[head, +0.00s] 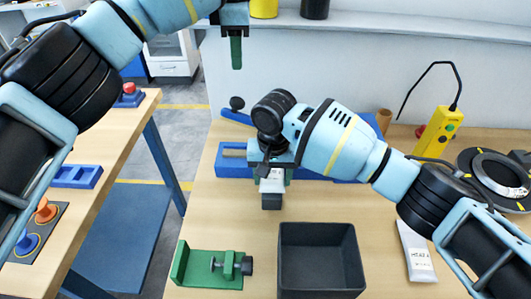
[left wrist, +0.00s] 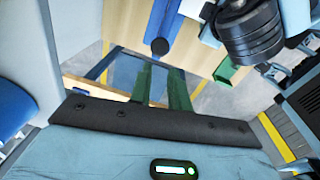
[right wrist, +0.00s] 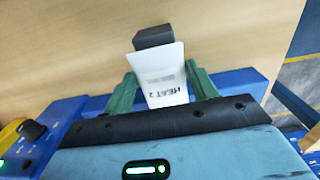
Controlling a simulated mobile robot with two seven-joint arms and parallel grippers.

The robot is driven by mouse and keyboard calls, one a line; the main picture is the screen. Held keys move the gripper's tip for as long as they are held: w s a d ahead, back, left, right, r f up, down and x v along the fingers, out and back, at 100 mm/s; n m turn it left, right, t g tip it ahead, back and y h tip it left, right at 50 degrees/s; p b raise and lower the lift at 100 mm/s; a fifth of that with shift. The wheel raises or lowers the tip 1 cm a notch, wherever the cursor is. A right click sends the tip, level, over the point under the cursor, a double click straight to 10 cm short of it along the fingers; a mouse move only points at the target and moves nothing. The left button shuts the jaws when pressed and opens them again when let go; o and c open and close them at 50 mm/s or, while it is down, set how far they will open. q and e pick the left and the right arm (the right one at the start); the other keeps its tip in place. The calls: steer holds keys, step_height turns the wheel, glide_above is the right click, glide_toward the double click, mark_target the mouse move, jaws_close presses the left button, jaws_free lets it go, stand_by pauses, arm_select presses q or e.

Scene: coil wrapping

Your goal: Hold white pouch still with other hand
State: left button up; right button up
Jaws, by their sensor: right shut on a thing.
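My right gripper (head: 272,178) is shut on a white pouch (head: 271,186) above the table, in front of the blue device. In the right wrist view the pouch (right wrist: 162,75) sits between both green fingers, its print upside down. A small dark block (right wrist: 154,37) shows at its far end; I cannot tell whether they touch. My left gripper (head: 236,66) hangs high at the back left, away from the pouch. In the left wrist view its green fingers (left wrist: 161,84) stand a narrow gap apart with nothing between them. Another white pouch (head: 416,252) lies right of the black bin.
A black open bin (head: 322,226) and a green clamp (head: 212,266) are at the table's front. A blue device (head: 234,163) lies behind. A yellow control box (head: 437,130) and a black ring (head: 499,174) are at the right. A gap separates the left bench (head: 118,135).

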arm_select(q)
steer(key=shift+d+r+m, duration=0.1)
steer(key=shift+r+m, duration=0.2)
steer(key=shift+m, duration=0.1)
steer(key=shift+c, duration=1)
steer(key=shift+r+m, duration=0.3)
steer(key=shift+m, duration=0.3)
jaws_close()
steer(key=s+r+m+t, duration=0.1)
steer(key=m, duration=0.4)
steer(key=s+d+r+m, duration=0.1)
steer(key=m, duration=0.5)
steer(key=s+r+m+t, duration=0.1)
steer(key=r+m, duration=0.1)
steer(key=m, duration=0.4)
steer(key=shift+d+t+y, duration=0.3)
steer(key=shift+d+y, duration=0.05)
steer(key=shift+y, duration=0.05)
steer(key=shift+f, duration=0.1)
